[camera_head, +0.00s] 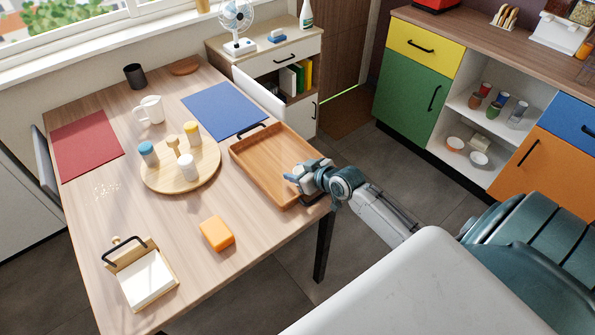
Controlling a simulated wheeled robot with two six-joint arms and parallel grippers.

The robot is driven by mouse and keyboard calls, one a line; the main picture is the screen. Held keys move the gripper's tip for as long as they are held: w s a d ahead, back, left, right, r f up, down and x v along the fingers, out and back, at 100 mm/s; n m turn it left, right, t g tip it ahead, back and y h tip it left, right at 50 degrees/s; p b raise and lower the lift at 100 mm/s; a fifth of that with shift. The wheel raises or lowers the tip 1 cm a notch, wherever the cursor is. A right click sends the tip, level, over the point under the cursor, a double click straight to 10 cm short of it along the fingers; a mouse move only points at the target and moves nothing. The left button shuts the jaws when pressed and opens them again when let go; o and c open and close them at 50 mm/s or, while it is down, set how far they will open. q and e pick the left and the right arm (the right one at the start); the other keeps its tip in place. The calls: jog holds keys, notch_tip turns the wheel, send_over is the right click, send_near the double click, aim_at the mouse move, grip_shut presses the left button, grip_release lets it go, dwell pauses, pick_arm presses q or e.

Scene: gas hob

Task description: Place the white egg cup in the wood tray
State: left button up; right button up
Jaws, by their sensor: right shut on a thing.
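The wood tray (257,166) lies on the right side of the table, with a black handle at its far left end. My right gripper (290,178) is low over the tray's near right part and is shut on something. Its fingers hide what they hold, and I cannot tell whether it is the white egg cup. I cannot make out a clear white egg cup anywhere else. A small white container (188,167) stands on the round board, but its shape is too small to name surely. My left gripper is not in view.
The round board (208,177) also bears a blue-topped jar (148,153), a yellow-topped jar (192,131) and a wooden piece. A white jug (151,109), an orange block (217,233) and a napkin holder (145,279) stand around.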

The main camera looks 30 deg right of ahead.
jog(key=o, duration=1)
jog(key=shift+c, duration=0.2)
jog(key=shift+s+r, duration=0.1)
jog(key=shift+r, duration=0.05)
jog(key=p+v, duration=0.1)
jog(key=v, duration=1.1)
